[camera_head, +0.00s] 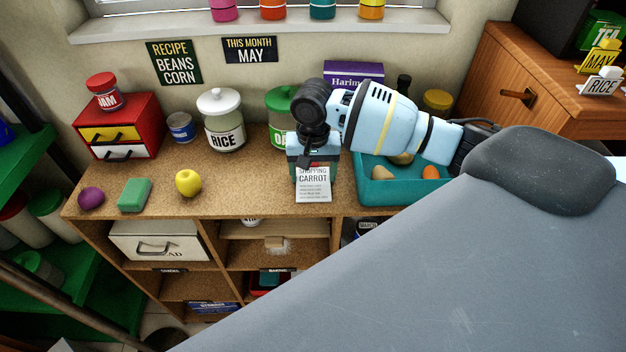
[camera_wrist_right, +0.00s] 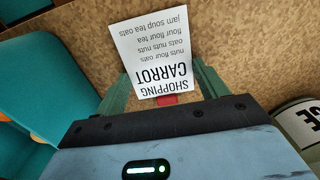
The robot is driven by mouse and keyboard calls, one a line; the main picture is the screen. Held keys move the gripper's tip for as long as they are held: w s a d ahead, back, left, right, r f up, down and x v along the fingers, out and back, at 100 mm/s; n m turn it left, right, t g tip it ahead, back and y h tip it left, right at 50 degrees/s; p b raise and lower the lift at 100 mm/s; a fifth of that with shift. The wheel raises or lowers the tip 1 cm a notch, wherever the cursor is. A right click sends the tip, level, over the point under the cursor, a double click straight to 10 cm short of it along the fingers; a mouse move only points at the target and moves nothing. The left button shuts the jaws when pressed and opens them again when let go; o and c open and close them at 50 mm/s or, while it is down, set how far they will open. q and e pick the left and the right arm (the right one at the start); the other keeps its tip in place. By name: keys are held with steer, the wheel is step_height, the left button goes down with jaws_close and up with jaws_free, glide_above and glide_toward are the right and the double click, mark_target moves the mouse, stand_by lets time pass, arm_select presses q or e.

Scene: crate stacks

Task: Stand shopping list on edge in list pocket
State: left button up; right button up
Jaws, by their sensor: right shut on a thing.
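The shopping list (camera_head: 313,184) is a small white card headed "SHOPPING CARROT". My right gripper (camera_head: 314,168) is shut on its headed end, above the front part of the wooden counter. The list (camera_wrist_right: 152,45) also shows in the right wrist view, upside down, between the greenish fingers of the right gripper (camera_wrist_right: 165,98), with a small red piece at its held end. I cannot tell whether the card's free end touches the counter. I cannot make out the list pocket in either view. My left gripper is not in view.
A teal tray (camera_head: 372,192) with food stands right of the list. A rice jar (camera_head: 222,138), a red drawer box (camera_head: 105,150), a yellow apple (camera_head: 188,183), a green sponge (camera_head: 134,195) and a purple onion (camera_head: 91,199) stand left. Bare counter (camera_head: 245,190) lies between apple and list.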

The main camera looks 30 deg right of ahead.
mark_target(313, 178)
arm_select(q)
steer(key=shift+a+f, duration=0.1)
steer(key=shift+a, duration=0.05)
arm_select(e)
steer(key=shift+c, duration=0.7)
steer(key=shift+r, duration=0.1)
steer(key=shift+r, duration=0.55)
step_height(313, 178, up, 2)
steer(key=shift+w+r, duration=0.1)
steer(key=shift+r, duration=0.1)
steer(key=s, duration=0.1)
steer(key=s+a+p, duration=0.1)
steer(key=s, duration=0.3)
steer(key=shift+s+a+r, duration=0.2)
steer(key=shift+a+r, duration=0.1)
steer(key=shift+r, duration=0.05)
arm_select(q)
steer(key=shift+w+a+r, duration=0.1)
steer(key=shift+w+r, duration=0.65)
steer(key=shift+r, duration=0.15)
arm_select(e)
steer(key=s+a, duration=0.3)
steer(key=s, duration=0.7)
steer(key=shift+r, duration=0.3)
